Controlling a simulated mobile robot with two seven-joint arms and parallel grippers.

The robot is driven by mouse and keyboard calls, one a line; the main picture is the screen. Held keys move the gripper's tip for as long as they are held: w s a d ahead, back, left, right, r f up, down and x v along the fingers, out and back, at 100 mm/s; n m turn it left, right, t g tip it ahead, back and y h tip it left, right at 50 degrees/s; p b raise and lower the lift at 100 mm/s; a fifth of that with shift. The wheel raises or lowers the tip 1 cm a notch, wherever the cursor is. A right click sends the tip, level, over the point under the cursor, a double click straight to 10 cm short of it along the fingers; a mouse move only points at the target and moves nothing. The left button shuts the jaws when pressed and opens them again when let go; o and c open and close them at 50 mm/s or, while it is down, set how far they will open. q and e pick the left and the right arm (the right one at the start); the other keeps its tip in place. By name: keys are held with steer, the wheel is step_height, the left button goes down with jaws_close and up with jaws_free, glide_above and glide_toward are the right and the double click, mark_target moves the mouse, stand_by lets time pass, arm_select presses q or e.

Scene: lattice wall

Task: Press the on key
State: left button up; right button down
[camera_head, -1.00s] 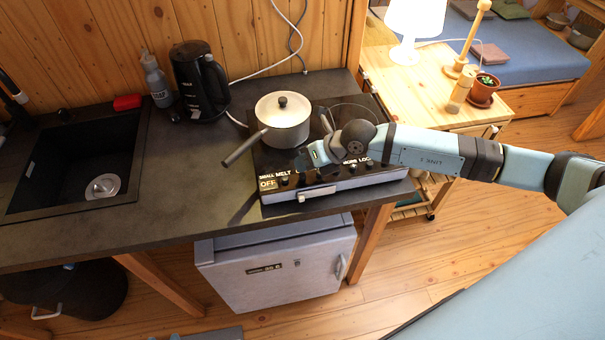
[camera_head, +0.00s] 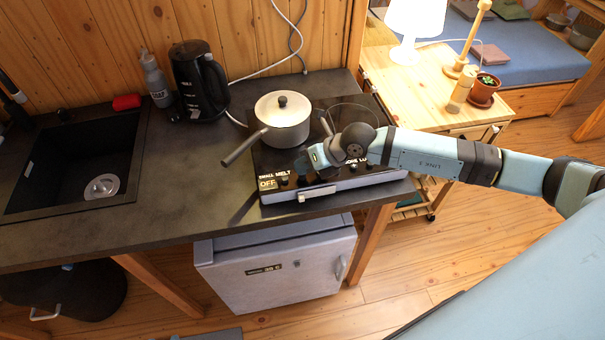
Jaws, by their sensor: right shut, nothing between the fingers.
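A black two-plate cooker (camera_head: 262,160) stands on the dark counter, with a row of knobs and keys along its front edge. A label reading OFF (camera_head: 267,184) shows at its front left, with lettering like "SMALL MELT" above it. I cannot make out a key marked on; my gripper and wrist cover part of the panel. My right gripper (camera_head: 303,163) is shut and empty, low over the middle of the panel. I cannot tell whether its tips touch the cooker. My left gripper is not in view.
A lidded pot (camera_head: 284,122) stands on the cooker's left plate, its handle pointing to the front left, close to my gripper. A black kettle (camera_head: 199,82), a bottle (camera_head: 156,80) and a sink (camera_head: 75,165) are farther left. A wooden side table (camera_head: 425,95) stands right.

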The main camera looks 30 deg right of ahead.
steer(key=shift+f, duration=0.2)
stand_by(0.4)
steer(key=shift+r+p, duration=0.6)
steer(key=shift+r, duration=0.3)
steer(key=shift+r, duration=0.1)
step_height(320, 180, up, 5)
steer(key=p, duration=0.3)
steer(key=shift+p, duration=0.35)
stand_by(0.3)
